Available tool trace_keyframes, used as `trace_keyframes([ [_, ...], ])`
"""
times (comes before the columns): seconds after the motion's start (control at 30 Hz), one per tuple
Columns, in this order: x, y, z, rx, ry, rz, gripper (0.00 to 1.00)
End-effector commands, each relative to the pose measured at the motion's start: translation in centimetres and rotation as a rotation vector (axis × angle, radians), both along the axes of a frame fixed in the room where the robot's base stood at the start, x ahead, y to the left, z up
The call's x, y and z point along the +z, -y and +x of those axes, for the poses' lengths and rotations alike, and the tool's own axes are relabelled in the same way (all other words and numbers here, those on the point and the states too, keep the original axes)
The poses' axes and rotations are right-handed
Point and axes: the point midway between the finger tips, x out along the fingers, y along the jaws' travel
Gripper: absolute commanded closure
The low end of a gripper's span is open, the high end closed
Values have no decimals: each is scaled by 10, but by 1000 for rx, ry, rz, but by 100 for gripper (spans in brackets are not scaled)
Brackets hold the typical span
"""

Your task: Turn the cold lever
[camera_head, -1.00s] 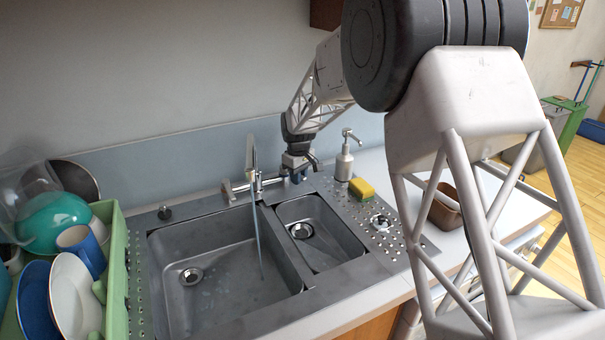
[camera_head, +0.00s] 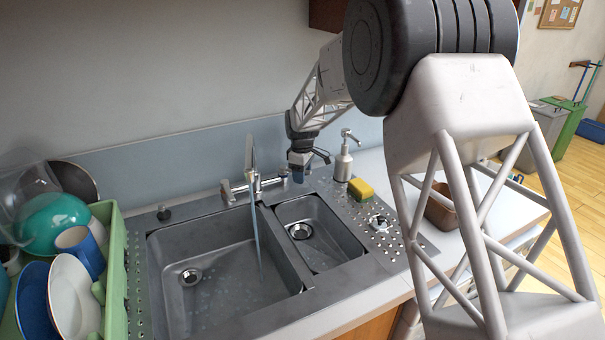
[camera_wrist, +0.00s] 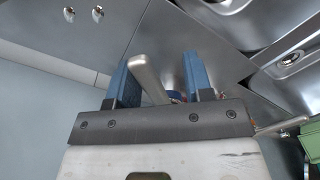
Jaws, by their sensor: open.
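The faucet (camera_head: 253,165) stands behind the sink, with water running from its spout into the larger basin. In the head view my gripper (camera_head: 298,175) is low at the right end of the faucet body, partly covering that end. In the wrist view my gripper (camera_wrist: 160,72) is open, with its two blue fingers apart. A metal lever (camera_wrist: 149,76) slants between them, nearer the left finger. I cannot tell whether it touches. Its base is hidden behind my gripper, where a small blue and red patch shows. A second lever (camera_wrist: 282,127) lies off to the right.
A soap dispenser (camera_head: 343,161) and a yellow sponge (camera_head: 361,189) stand close to the right of my gripper. A brown container (camera_head: 443,207) is on the right counter. A green dish rack (camera_head: 117,265) with dishes is at the left. Both basins (camera_head: 205,275) hold no dishes.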

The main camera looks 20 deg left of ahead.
Motion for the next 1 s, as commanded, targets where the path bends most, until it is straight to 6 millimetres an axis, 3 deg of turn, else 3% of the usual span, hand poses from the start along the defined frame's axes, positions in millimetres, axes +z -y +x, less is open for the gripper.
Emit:
trace_keyframes([
  [1.0, 20, 0, 0, -1, 0, 0, 53],
])
